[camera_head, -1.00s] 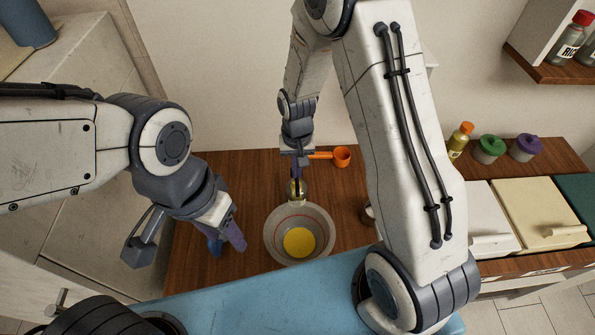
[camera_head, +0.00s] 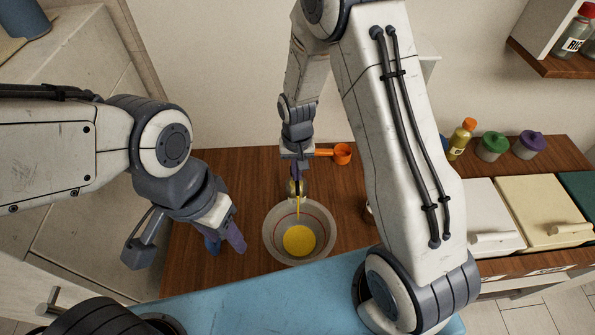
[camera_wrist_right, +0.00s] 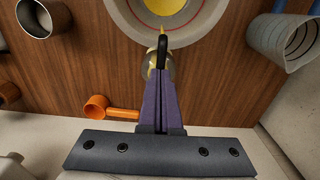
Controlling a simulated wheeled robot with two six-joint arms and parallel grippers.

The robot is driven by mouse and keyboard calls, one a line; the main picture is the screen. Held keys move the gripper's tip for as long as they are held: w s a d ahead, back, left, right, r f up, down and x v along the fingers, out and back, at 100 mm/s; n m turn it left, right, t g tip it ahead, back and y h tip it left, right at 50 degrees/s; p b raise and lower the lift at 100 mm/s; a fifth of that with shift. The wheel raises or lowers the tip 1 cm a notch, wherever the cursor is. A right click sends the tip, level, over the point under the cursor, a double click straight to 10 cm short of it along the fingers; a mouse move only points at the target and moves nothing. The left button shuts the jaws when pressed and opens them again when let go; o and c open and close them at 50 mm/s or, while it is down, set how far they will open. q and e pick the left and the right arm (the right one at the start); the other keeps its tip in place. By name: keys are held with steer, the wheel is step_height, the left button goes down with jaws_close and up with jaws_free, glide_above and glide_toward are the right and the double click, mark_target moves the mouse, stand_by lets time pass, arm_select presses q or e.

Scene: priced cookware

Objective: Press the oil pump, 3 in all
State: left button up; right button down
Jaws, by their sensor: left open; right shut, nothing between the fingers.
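The oil pump (camera_head: 302,188) stands on the wooden counter behind the grey bowl (camera_head: 272,237), mostly hidden under my right gripper (camera_head: 297,180). In the right wrist view the pump's black nozzle (camera_wrist_right: 162,50) points toward the bowl. My right gripper (camera_wrist_right: 161,78) is shut with nothing between its fingers, and its tips are over the pump head. They look in contact with it. A thin yellow stream of oil (camera_head: 299,210) falls from the pump into the bowl, where yellow oil (camera_head: 299,240) lies inside a red ring. My left gripper (camera_head: 226,238) is open and empty, left of the bowl.
An orange measuring cup (camera_head: 342,154) lies behind and right of the pump. A metal cup (camera_wrist_right: 40,18) is near the bowl. Spice jars (camera_head: 492,147) and lidded boxes (camera_head: 486,205) line the right.

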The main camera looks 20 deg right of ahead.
steer(key=shift+r+p, duration=1.55)
step_height(320, 180, up, 6)
steer(key=p, duration=0.5)
